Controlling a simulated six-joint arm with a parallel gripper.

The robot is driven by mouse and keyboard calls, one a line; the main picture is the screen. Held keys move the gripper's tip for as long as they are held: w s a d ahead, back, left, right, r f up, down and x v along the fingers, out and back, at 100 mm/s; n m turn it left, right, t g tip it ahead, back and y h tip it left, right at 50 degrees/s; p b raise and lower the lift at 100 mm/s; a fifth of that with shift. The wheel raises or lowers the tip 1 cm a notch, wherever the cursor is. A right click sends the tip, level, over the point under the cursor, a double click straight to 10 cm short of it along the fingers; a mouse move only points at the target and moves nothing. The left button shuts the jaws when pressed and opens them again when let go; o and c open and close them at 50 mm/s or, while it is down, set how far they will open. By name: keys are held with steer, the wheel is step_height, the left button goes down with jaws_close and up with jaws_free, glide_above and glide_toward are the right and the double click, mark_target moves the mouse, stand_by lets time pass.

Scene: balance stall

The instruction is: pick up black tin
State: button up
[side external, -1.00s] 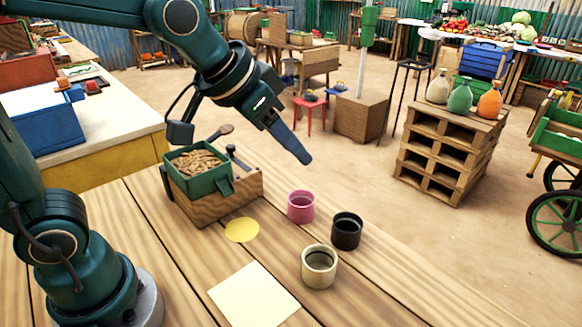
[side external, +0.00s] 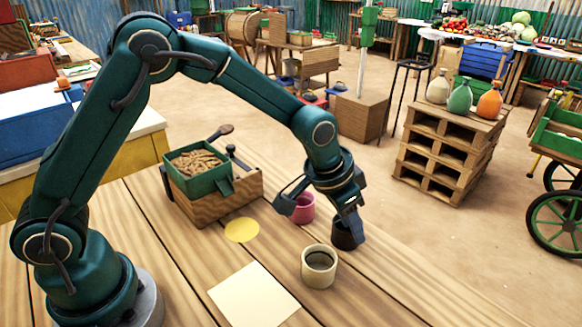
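The black tin (side external: 342,241) stands upright on the wooden table, partly hidden behind my gripper. The cream tin (side external: 319,268) stands in front, nearer the camera.
A wooden box with a green tray (side external: 205,178) of brown pieces stands at the back left of the table (side external: 400,295). A yellow disc (side external: 242,230) and a pale square sheet (side external: 254,297) lie flat. The table's right front part is clear.

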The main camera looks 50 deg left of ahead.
steer(key=shift+x, duration=0.8)
jaws_close()
steer(key=shift+r, duration=0.1)
